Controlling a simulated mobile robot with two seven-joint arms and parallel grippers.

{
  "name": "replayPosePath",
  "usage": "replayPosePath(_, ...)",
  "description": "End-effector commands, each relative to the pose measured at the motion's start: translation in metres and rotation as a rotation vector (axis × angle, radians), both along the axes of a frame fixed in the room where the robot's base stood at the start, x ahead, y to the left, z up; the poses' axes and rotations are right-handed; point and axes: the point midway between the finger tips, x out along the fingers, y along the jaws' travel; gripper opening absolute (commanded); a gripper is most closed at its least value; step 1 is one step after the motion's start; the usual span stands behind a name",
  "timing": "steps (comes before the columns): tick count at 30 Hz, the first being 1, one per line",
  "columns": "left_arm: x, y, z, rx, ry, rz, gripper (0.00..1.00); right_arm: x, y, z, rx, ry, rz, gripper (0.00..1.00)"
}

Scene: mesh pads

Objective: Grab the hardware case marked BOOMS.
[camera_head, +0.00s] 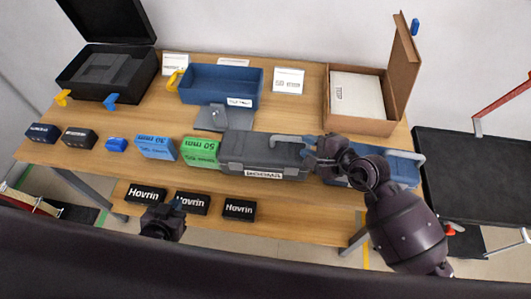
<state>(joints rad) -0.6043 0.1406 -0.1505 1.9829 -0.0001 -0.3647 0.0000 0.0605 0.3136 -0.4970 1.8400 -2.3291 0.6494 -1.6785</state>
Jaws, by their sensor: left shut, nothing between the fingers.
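A dark grey hardware case (262,152) with a light grey handle lies on the wooden table, right of the middle. Its white front label is too small to read surely. A blue case (400,168) with a light handle lies to its right, partly hidden behind my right arm; its label is mostly covered. I cannot tell which case is marked BOOMS. My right gripper (318,153) is at the grey case's right end, by its handle; its fingers are too small to judge, and contact is unclear. My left gripper (165,213) is shut and empty, low in front of the table by the black boxes.
Black Hovrin boxes (239,209) stand on a lower front shelf. Green (201,152) and blue (156,147) boxes stand left of the grey case.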

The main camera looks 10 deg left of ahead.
Motion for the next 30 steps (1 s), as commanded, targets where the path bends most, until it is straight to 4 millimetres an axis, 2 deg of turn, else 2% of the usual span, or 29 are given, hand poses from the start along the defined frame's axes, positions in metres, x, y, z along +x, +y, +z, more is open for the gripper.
replayPosePath(21, -0.001, 0.001, 0.003, 0.001, 0.003, 0.001, 0.0, 0.038, 0.045, -0.029, 0.005, 0.002, -0.001, 0.29)
replayPosePath(30, -0.002, 0.001, 0.002, 0.002, 0.005, 0.001, 0.0, 0.039, 0.047, -0.031, 0.003, 0.002, -0.001, 0.29)
